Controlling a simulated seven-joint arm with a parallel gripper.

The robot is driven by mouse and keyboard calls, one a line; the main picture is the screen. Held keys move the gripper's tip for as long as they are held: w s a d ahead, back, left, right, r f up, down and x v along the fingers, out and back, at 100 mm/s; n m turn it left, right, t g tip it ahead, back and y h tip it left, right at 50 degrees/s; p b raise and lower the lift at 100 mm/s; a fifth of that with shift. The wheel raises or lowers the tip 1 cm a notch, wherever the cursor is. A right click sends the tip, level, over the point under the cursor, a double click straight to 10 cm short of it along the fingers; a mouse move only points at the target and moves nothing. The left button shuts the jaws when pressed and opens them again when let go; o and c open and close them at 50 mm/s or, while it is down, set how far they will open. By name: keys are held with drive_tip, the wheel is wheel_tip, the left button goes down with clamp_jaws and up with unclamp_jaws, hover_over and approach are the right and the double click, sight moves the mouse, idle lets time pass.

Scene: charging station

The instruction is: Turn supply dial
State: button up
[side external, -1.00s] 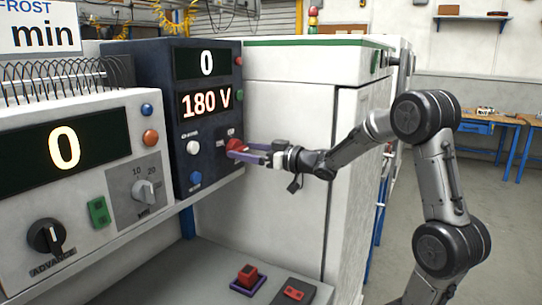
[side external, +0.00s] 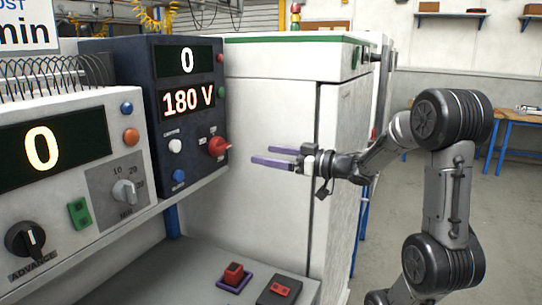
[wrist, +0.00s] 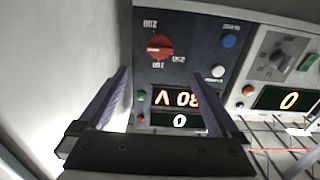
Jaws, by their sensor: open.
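The supply dial is a red knob (side external: 219,146) on the lower right of the dark blue unit's front. Its pointer reaches toward the right in the side view. In the wrist view, upside down, the red knob (wrist: 160,47) sits between the lines of my two purple fingers, with small number marks around it. My gripper (side external: 267,155) is open and empty, to the right of the dial with a clear gap; both fingers also show in the wrist view (wrist: 161,78). The voltage display (side external: 188,101) reads 180 V, and the display above it (side external: 187,61) reads 0.
A white timer panel (side external: 75,150) stands further left. A white cabinet (side external: 265,110) rises behind my gripper. Red switches (side external: 233,275) sit on the bench below.

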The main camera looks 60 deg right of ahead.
sight(226, 148)
drive_tip(key=shift+w, duration=0.1)
idle(0.3)
drive_tip(key=w, duration=1.3)
drive_tip(key=shift+w, duration=0.35)
drive_tip(key=c, duration=1.4)
drive_tip(key=shift+o, duration=0.2)
drive_tip(key=shift+m, duration=0.3)
drive_tip(key=shift+m, duration=2.6)
